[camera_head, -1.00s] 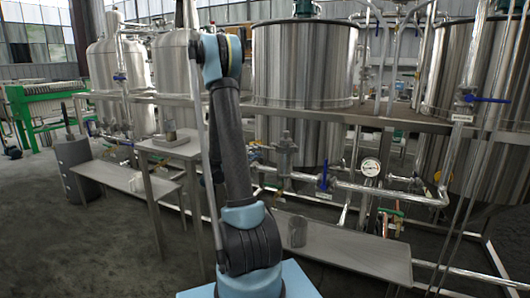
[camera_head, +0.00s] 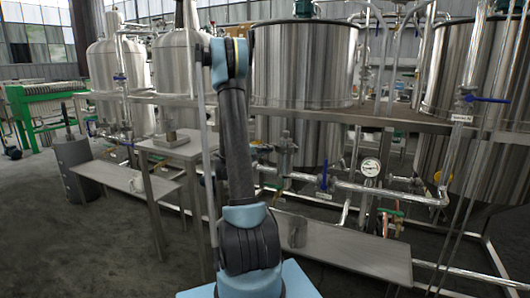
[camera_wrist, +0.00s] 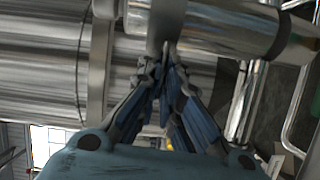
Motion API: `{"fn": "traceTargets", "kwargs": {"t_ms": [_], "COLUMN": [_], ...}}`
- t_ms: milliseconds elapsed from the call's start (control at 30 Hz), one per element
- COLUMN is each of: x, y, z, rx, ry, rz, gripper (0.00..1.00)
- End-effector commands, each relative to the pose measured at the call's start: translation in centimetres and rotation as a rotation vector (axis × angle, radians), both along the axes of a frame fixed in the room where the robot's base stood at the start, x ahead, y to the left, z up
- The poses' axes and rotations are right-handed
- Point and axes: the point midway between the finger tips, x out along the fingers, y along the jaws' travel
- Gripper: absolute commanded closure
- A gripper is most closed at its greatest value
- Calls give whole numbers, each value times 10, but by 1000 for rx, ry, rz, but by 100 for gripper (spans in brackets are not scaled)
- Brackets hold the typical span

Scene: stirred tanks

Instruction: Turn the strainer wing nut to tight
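The strainer (camera_head: 285,158) is a grey upright body on the pipework in front of the middle tank, just right of my arm in the head view. My gripper (camera_wrist: 165,62) shows in the wrist view with its dark fingers drawn together at the tips. The tips close around a narrow grey part at the top centre, which appears to be the strainer wing nut (camera_wrist: 167,45). The fingers hide most of it, and its turn angle cannot be read. In the head view my arm and its wrist mostly cover the gripper, left of the strainer.
A pipe with a blue-handled valve (camera_head: 323,178) and a round gauge (camera_head: 370,167) runs right of the strainer. A low metal bench (camera_head: 350,250) stands in front. A small table (camera_head: 165,148) is at left. Tanks and pipes crowd close behind; open floor lies at left.

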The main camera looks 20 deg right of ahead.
Motion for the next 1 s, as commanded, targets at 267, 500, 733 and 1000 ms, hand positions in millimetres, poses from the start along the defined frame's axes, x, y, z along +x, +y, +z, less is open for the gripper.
{"fn": "traceTargets", "kwargs": {"t_ms": [267,500,733,1000], "x": [0,0,-1,-2], "y": [0,1,1,0], "z": [-1,-1,1,4], "rx": [8,57,167,332], "ry": [-6,-59,-185,-377], "rz": [0,0,1,0], "gripper": [100,100,100,100]}}
